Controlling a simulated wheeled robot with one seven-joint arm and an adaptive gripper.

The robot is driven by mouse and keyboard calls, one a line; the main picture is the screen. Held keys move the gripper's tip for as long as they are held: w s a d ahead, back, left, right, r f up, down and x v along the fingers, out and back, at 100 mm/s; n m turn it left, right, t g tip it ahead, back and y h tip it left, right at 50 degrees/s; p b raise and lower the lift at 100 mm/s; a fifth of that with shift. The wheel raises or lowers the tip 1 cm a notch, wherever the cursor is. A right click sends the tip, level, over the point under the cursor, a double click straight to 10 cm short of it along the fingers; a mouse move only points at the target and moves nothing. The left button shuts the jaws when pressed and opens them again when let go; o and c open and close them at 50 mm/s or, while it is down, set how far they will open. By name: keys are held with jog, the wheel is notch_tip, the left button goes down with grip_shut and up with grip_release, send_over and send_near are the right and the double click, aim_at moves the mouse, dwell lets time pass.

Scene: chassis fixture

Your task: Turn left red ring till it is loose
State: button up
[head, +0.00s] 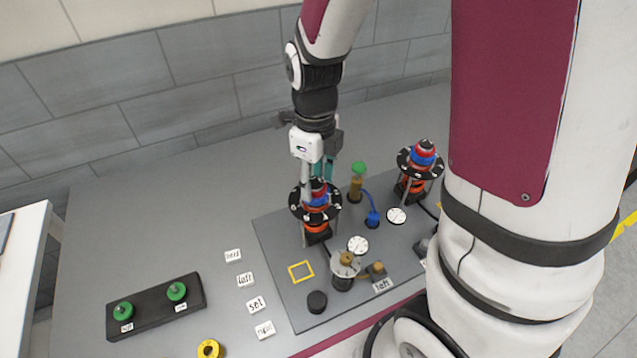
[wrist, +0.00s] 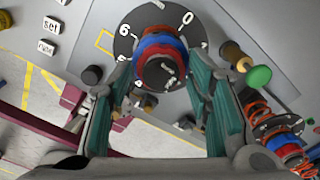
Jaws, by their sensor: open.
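The left red ring (head: 319,187) tops the left device, above a blue ring (head: 317,200) and a black numbered dial (head: 300,206). In the wrist view the red ring (wrist: 158,70) appears in front of the blue ring (wrist: 145,46) and the dial (wrist: 126,45). My gripper (head: 318,178) is above the left device, pointing down. In the wrist view its teal fingers stand apart, one to each side of the red ring, with gaps visible near the tips. Whether either finger touches the ring cannot be told. The head view partly hides the ring behind the gripper.
A similar right device (head: 421,155) stands behind and to the right. A green-topped post (head: 358,178) is close by on the right. A metal cylinder (head: 344,268) and black knob (head: 317,301) are in front.

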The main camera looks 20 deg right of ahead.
jog(key=c, duration=0.9)
jog(key=n, duration=0.4)
jog(key=shift+n+p, duration=0.35)
jog(key=shift+n, duration=0.05)
jog(key=shift+c, duration=0.2)
jog(key=n, duration=0.4)
jog(key=n+p, duration=0.1)
jog(key=n, duration=0.7)
jog(key=shift+w+n+p, duration=0.1)
jog(key=shift+n+p, duration=0.2)
jog(key=shift+p, duration=0.1)
jog(key=o, duration=0.9)
jog(key=shift+o, duration=0.2)
